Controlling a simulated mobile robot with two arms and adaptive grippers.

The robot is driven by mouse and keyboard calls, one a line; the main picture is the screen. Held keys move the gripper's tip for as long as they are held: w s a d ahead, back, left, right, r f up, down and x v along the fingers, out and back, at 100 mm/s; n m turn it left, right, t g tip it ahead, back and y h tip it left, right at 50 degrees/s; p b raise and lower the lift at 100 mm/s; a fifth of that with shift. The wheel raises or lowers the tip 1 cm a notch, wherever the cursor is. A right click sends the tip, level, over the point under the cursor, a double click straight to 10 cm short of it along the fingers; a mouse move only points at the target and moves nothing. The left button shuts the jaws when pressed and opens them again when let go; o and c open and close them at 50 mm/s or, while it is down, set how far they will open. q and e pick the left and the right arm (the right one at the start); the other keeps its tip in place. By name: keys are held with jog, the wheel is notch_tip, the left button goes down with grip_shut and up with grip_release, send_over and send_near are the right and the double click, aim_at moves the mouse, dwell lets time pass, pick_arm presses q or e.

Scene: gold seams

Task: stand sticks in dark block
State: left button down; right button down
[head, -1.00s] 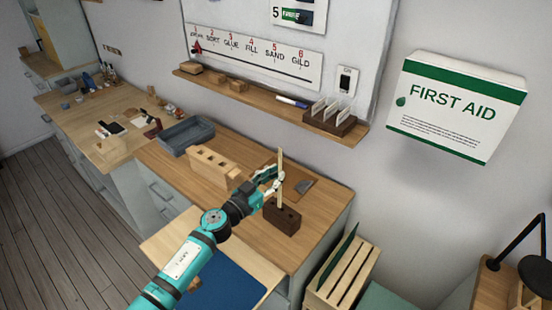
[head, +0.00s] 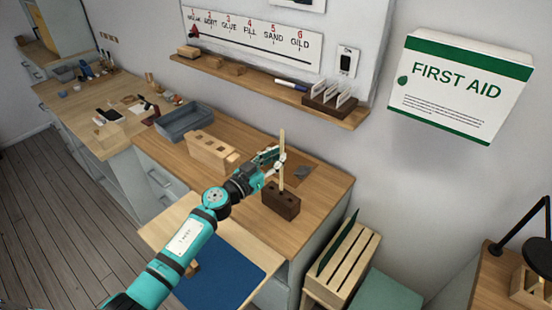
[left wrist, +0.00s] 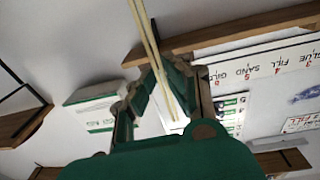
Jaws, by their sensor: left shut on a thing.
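The dark block (head: 281,203) stands on the wooden worktop, with dark holes in its top. A thin pale stick (head: 282,146) is upright over it, its lower end meeting the block's top. I cannot tell how deep it sits in a hole. My left gripper (head: 279,162) is shut on this stick partway up, above the block. In the left wrist view the stick (left wrist: 148,35) runs between the fingertips of the left gripper (left wrist: 158,72), and the block is out of view. My right gripper is not in view.
A pale wooden block with holes (head: 208,151) and a grey tray (head: 185,124) stand left of the dark block. A brown mat (head: 302,174) with a grey piece lies behind it. A wall shelf (head: 250,81) runs above. A slatted crate (head: 342,268) stands below the worktop's right end.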

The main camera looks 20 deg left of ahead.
pick_arm(q)
jog(key=shift+f, duration=0.45)
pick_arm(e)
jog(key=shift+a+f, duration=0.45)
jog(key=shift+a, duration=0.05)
pick_arm(q)
jog(key=shift+f+b, duration=0.3)
jog(key=shift+b, duration=0.15)
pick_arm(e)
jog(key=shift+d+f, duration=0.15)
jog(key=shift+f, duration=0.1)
pick_arm(q)
jog(key=shift+f, duration=0.35)
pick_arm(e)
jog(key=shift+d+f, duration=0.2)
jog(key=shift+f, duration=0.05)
pick_arm(q)
jog(key=shift+f+b, duration=0.2)
jog(key=shift+b, duration=0.2)
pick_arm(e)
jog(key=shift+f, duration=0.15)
